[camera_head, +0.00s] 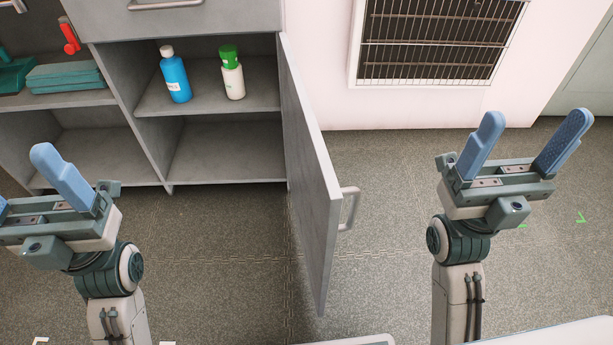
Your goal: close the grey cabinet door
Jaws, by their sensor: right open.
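The grey cabinet door (312,175) stands wide open, swung out toward me from the right side of the grey cabinet (225,163). Its curved metal handle (349,208) is on the right face, near the free edge. My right gripper (536,120) is open and empty, to the right of the door and apart from it. My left gripper (30,190) is at the left edge, in front of the lower shelves and left of the door. Its right finger shows whole and its left finger is mostly cut off; the two are spread, with nothing seen between them.
A blue bottle (175,76) and a white bottle with a green cap (232,74) stand on the upper shelf inside. Grey floor (385,230) is clear between the door and my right arm.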

